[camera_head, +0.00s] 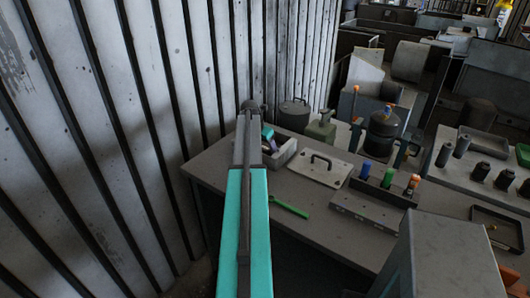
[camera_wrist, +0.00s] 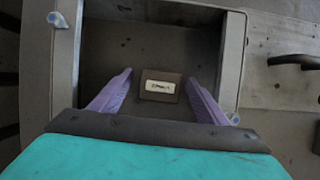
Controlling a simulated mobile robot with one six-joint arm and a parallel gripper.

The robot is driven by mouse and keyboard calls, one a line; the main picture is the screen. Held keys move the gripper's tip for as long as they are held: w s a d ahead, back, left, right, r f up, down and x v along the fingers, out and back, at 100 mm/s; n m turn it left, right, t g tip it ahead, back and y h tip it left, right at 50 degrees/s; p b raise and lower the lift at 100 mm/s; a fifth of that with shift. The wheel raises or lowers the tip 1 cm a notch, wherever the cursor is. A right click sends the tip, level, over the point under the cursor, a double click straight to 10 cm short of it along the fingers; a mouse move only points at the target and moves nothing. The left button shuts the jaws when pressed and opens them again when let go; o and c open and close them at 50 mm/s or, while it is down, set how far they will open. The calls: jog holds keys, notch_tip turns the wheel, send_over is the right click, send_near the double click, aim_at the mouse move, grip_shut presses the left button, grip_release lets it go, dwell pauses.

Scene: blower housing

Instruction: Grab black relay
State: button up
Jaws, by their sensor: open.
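The black relay (camera_wrist: 160,97), a small dark block with a white label, lies on the floor of a grey open bin (camera_wrist: 234,62) in the wrist view. My gripper (camera_wrist: 159,78) is open, with one purple finger on each side of the relay and a gap to each. I cannot tell how far above the relay the fingertips are. In the head view my gripper (camera_head: 267,143) is at the bin (camera_head: 285,155) on the left part of the table; the relay is hidden there.
A white plate with a handle (camera_head: 320,168) lies right of the bin. A green tool (camera_head: 290,207) lies in front. A tray (camera_head: 372,207) with coloured bottles stands further right. Canisters (camera_head: 294,115) stand behind, and a ribbed wall (camera_head: 150,120) rises at left.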

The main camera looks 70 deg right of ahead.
aim_at(265, 147)
jog(key=c, duration=1.2)
jog(key=shift+r, duration=0.15)
jog(key=shift+r+b, duration=1.35)
jog(key=shift+r, duration=3.55)
